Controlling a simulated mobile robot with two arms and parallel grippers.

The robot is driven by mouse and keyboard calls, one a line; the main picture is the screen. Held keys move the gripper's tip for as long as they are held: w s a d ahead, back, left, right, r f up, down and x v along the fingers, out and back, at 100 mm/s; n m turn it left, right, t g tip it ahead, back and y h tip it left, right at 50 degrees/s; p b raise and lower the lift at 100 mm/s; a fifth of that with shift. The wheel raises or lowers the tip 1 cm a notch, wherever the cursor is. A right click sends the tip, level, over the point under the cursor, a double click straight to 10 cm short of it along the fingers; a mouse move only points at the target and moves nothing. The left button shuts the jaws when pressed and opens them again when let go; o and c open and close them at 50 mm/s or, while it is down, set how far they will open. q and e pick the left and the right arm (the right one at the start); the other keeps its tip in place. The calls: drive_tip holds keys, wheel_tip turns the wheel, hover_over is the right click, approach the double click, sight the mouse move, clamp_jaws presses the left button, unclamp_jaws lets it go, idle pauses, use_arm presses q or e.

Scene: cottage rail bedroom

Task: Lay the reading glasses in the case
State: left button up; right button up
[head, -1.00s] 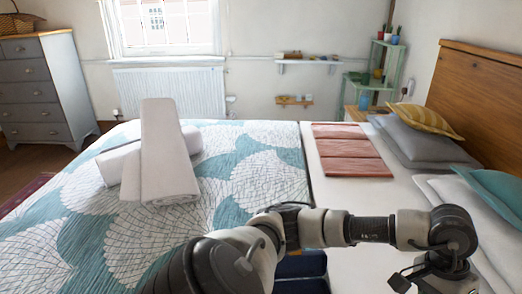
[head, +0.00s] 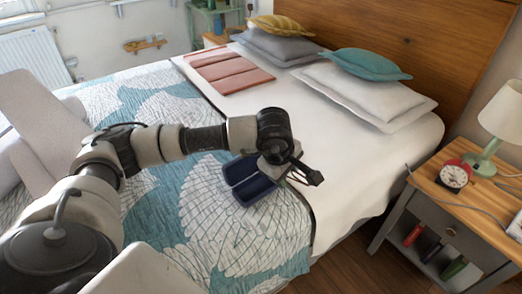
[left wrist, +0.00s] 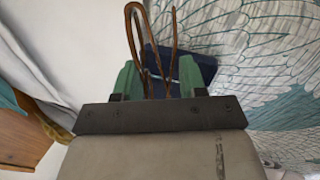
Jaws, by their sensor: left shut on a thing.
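The open case (head: 247,180), dark navy with two parts side by side, lies on the patterned quilt. My left gripper (head: 305,177) is over the bed, just right of the case in the head view. In the left wrist view, its green fingers (left wrist: 160,80) are shut on the reading glasses (left wrist: 130,28), whose brown temples stick out past the fingertips. The lenses are hidden. The case (left wrist: 204,68) shows behind the fingers, below the glasses and apart from them. My right gripper is in neither view.
A wooden-topped bedside table (head: 470,200) with a red clock (head: 454,177) and a lamp (head: 501,112) stands at the right. Pillows (head: 365,95) and a folded pink blanket (head: 228,72) lie farther up the bed. Quilt around the case is clear.

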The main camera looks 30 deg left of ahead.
use_arm(q)
drive_tip(key=w+a+n+g+y, duration=0.2)
drive_tip(key=a+n, duration=0.6)
drive_tip(key=n, duration=0.8)
drive_tip(key=shift+w+a+n+g+y, duration=0.3)
drive_tip(key=shift+w+y, duration=0.15)
drive_tip(key=shift+y, duration=0.55)
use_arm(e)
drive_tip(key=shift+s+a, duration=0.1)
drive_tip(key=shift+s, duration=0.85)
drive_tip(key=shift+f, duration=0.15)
